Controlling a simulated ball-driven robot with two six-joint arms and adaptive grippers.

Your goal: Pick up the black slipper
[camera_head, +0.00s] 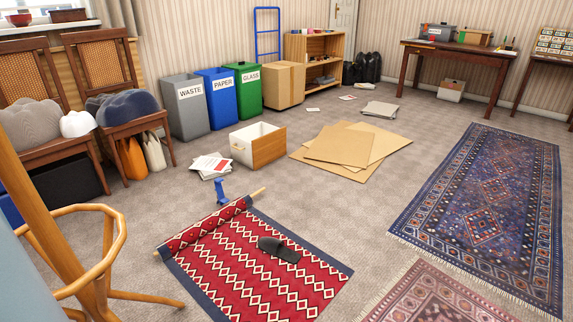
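The black slipper (279,249) lies on the red patterned rug (235,275), on its right part towards the far edge. The rug is partly rolled at its far end around a wooden pole. Nothing covers the slipper. Neither of my grippers shows in this view.
A wooden stand (85,250) fills the near left. A small blue object (221,192) stands behind the rug roll. Beyond are papers (211,166), a white-and-wood box (258,146) and flat cardboard (350,147). Bare carpet lies right of the rug, before a blue rug (485,205).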

